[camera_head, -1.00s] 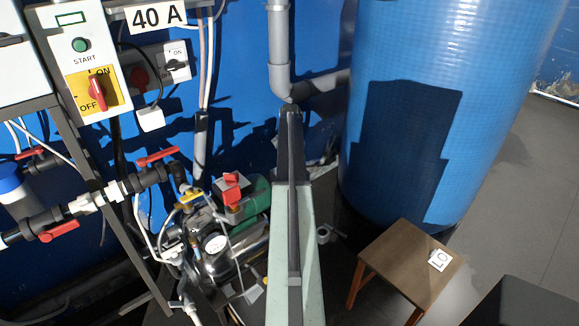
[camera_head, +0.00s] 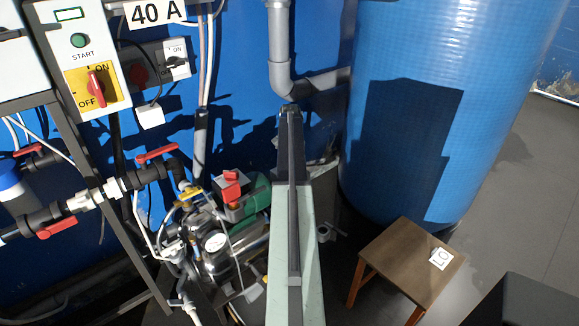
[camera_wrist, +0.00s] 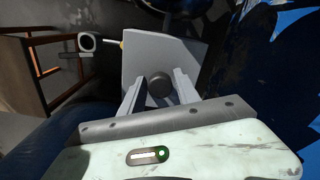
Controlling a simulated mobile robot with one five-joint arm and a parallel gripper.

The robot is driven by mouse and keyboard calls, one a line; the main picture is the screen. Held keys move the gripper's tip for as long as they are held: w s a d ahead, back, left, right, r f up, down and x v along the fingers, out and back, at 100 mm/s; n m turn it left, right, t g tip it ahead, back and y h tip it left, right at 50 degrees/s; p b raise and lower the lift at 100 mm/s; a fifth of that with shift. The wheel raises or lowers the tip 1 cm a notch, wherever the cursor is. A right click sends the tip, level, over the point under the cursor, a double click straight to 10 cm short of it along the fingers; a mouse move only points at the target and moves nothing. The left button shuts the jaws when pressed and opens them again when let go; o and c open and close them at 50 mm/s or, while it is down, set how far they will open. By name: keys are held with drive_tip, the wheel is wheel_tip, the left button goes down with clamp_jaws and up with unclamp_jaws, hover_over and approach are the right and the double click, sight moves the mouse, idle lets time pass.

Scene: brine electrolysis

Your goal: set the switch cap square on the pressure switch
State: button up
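The knob is on a grey plate (camera_wrist: 185,50) beyond the fingers; I cannot tell contact. The fingers are hidden behind my arm in the head view.
The metal pump (camera_head: 216,255) and pipes with red-handled valves (camera_head: 57,229) crowd the left. A large blue tank (camera_head: 440,70) stands at the right, with a wooden stool (camera_head: 395,262) before it. A grey pipe (camera_head: 279,45) runs down the back wall. Open floor lies far right.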

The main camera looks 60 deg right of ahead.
drive_tip(key=shift+o, duration=0.6)
wheel_tip(320, 180, up, 8)
drive_tip(key=p, duration=0.8)
drive_tip(key=shift+f, duration=0.1)
